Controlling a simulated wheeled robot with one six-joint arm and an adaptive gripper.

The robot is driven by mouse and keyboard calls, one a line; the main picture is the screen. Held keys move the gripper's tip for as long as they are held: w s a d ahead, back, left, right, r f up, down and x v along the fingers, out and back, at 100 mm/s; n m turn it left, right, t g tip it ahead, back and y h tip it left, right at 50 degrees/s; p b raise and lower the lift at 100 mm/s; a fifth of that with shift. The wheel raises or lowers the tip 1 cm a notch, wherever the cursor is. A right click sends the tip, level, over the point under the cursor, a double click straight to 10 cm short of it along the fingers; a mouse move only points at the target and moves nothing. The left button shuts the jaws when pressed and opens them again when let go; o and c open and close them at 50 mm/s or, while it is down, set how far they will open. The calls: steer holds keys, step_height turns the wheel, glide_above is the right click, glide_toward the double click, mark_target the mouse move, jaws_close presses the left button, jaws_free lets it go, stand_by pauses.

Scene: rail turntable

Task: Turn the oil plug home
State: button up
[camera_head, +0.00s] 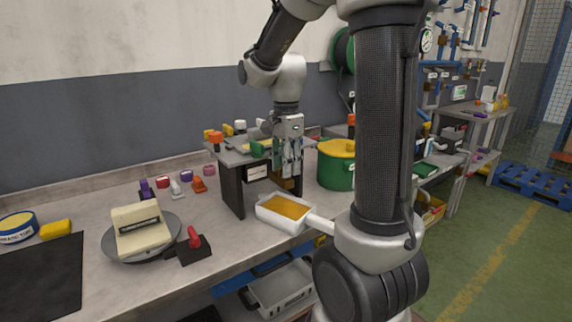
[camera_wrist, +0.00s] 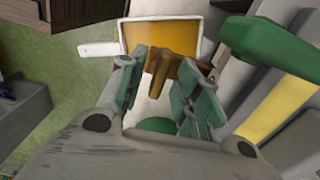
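My gripper (camera_head: 289,172) hangs at the right end of a raised grey stand on the bench, pointing down. In the wrist view its two green-padded fingers (camera_wrist: 162,62) are apart. A brown piece with a short projecting bar (camera_wrist: 158,72) shows between and beyond them; it may be the oil plug, but I cannot be sure. I see no clear grip on it, and contact is hard to tell. A white tray (camera_head: 262,213) with an amber layer inside stands on the bench below, and its rim also shows in the wrist view (camera_wrist: 203,40).
A green rounded handle (camera_wrist: 265,50) is close on the right in the wrist view. The stand's dark leg (camera_head: 232,190) is left of the tray. A green pot (camera_head: 335,172) with a yellow lid stands right. A round pan (camera_head: 165,245) holds a cream block.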

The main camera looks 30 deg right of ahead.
step_height(320, 180, up, 12)
stand_by(0.6)
stand_by(0.4)
